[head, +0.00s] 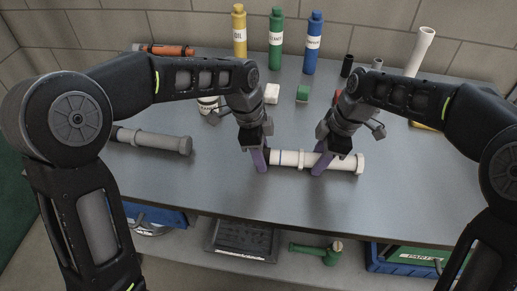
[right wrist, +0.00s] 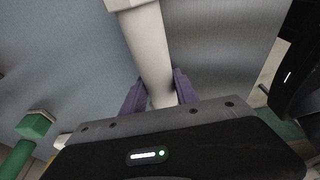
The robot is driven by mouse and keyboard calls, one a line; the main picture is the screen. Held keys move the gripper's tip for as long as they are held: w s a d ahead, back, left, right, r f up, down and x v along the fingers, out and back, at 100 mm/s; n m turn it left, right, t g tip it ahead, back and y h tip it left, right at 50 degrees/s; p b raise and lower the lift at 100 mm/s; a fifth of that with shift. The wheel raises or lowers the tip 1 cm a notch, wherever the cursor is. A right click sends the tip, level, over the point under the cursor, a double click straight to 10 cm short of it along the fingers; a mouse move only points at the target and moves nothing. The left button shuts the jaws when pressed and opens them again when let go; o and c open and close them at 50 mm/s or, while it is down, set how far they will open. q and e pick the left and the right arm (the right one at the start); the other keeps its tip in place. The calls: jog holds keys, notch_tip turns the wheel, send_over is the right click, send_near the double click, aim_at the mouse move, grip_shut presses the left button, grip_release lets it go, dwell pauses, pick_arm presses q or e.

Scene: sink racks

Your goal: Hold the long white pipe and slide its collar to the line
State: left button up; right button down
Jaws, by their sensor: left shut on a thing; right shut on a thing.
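The long white pipe (head: 340,161) lies across the table's front middle, its wide flange at the right end. In the right wrist view the pipe (right wrist: 148,45) runs between the purple fingers (right wrist: 160,92), flange at the top. My left gripper (head: 260,160) is shut at the pipe's left end and hides that end. A dark band (head: 275,157) shows right beside its fingers, with pale rings to its right. I cannot tell which of these is the collar and which the line.
A grey pipe (head: 150,140) lies at the left. Yellow (head: 239,35), green (head: 276,42) and blue (head: 313,45) bottles stand at the back. A white pipe (head: 420,52) stands at the back right. Below are a black tray (head: 242,240) and blue bins.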

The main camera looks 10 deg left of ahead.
pick_arm(q)
jog(key=shift+d, duration=1.15)
pick_arm(e)
jog(key=shift+a, duration=0.1)
pick_arm(q)
jog(key=o, duration=1.2)
jog(key=shift+o, duration=0.2)
jog(key=shift+a+r, duration=0.1)
jog(key=shift+r, duration=3.45)
pick_arm(e)
jog(key=c, duration=0.9)
grip_release()
jog(key=shift+o, duration=0.2)
